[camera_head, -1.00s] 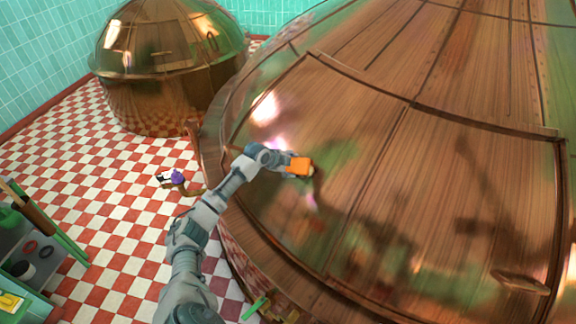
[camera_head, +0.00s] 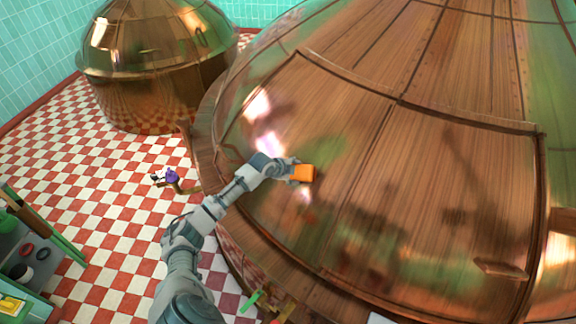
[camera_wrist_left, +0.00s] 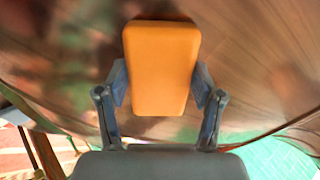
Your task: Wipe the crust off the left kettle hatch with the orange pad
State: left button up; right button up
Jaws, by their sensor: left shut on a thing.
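The orange pad (camera_head: 304,173) is in my left gripper (camera_head: 293,171), in front of the copper kettle's hatch (camera_head: 360,140). In the left wrist view the pad (camera_wrist_left: 161,68) fills the space between the two fingers of my left gripper (camera_wrist_left: 160,85), which are shut on its sides. The pad is close to the hatch's lower left part; I cannot tell whether it touches. The hatch is a large framed panel with a center seam and a handle (camera_head: 500,269) at lower right. Greenish and dark patches show on it; I cannot tell crust from reflections. My right gripper is not in view.
A smaller copper kettle (camera_head: 155,70) stands at the back left. A purple-handled valve (camera_head: 172,177) is on a pipe above the checkered floor (camera_head: 110,190). A bench (camera_head: 28,265) with a yellow item stands at lower left.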

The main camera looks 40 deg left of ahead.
pick_arm(q)
jog(key=shift+d+r, duration=0.1)
jog(key=shift+d, duration=0.75)
jog(key=shift+a, duration=0.15)
jog(key=a, duration=0.3)
jog(key=shift+w+a, duration=0.15)
jog(key=shift+a, duration=0.45)
jog(key=shift+w+a+b, duration=0.1)
jog(key=shift+a+b, duration=0.1)
jog(key=shift+b, duration=0.1)
jog(key=shift+w+a+b, duration=0.2)
jog(key=shift+a+b, duration=0.35)
jog(key=shift+a, duration=0.85)
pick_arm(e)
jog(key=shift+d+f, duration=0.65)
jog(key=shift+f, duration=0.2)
